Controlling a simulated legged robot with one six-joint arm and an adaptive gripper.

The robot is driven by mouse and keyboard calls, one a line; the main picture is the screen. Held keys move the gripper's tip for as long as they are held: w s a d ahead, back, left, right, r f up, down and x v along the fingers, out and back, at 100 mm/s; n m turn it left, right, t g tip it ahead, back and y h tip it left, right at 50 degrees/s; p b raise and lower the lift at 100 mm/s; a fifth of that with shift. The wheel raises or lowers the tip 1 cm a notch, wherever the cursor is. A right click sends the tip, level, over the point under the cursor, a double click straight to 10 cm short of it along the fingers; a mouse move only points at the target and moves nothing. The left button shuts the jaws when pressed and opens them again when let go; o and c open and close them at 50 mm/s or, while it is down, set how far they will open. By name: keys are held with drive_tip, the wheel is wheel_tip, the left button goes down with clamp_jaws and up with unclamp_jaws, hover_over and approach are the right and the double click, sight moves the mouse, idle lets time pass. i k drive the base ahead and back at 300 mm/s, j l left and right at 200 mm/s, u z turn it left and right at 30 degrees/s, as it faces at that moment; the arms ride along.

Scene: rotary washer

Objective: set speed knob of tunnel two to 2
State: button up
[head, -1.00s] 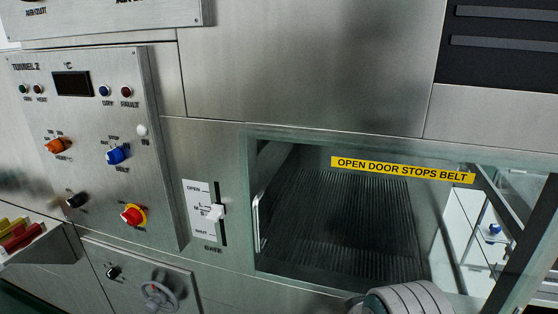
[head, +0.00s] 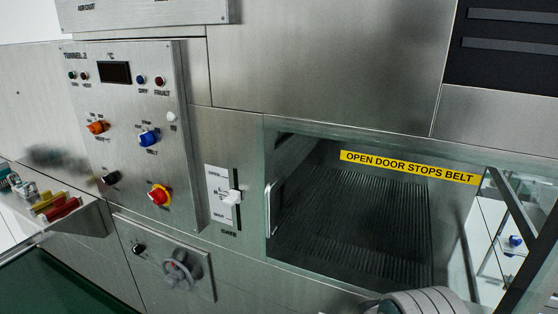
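The panel marked TUNNEL 2 (head: 136,215) is on the steel front at the left of the head view. It carries an orange knob (head: 96,127), a blue knob (head: 149,138), a black knob (head: 110,178) and a red button on a yellow ring (head: 159,194). The labels and scale marks around the knobs are too small to read, so I cannot tell which one is the speed knob or its setting.
A gate lever (head: 231,197) stands right of the panel. A lower panel has a small black knob (head: 138,249) and a grey handwheel (head: 180,274). A glass door (head: 345,225) shows a belt behind it. A shelf (head: 88,224) with coloured items juts out at the left.

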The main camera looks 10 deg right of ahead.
sight(137, 249)
drive_tip(key=u, duration=1.25)
